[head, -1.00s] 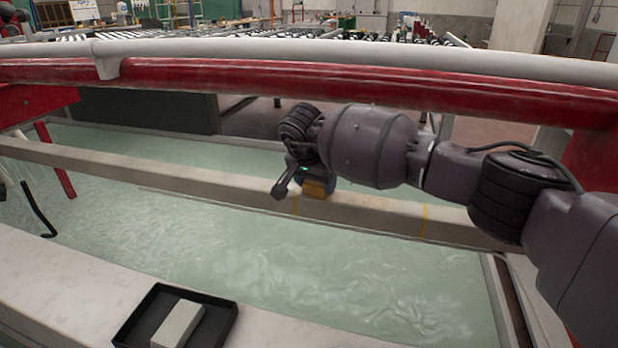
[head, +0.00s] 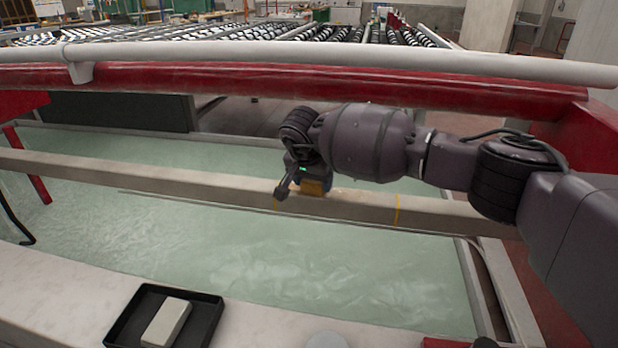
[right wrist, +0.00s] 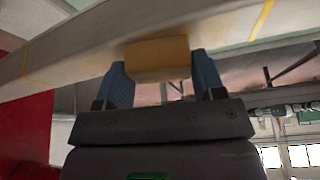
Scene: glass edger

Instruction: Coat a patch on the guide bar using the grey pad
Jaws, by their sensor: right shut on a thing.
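The guide bar (head: 150,180) is a long beige beam across the pale green tank, with thin yellow marks on it. My right gripper (head: 312,187) is at the bar between two marks. It is shut on a yellow-brown block (head: 313,188). In the right wrist view the block (right wrist: 157,58) sits between the blue fingers of the gripper (right wrist: 160,66), up against the bar (right wrist: 90,48) or very near it; contact is hard to tell. A pale grey pad (head: 166,322) lies in a black tray at the front, away from both grippers. My left gripper is out of view.
The black tray (head: 207,318) rests on the pale front ledge (head: 60,288). A red beam (head: 200,77) and a grey pipe (head: 350,63) run across behind the bar, above my right arm. Liquid-like pale green surface (head: 230,255) lies between ledge and bar. Rollers stand beyond.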

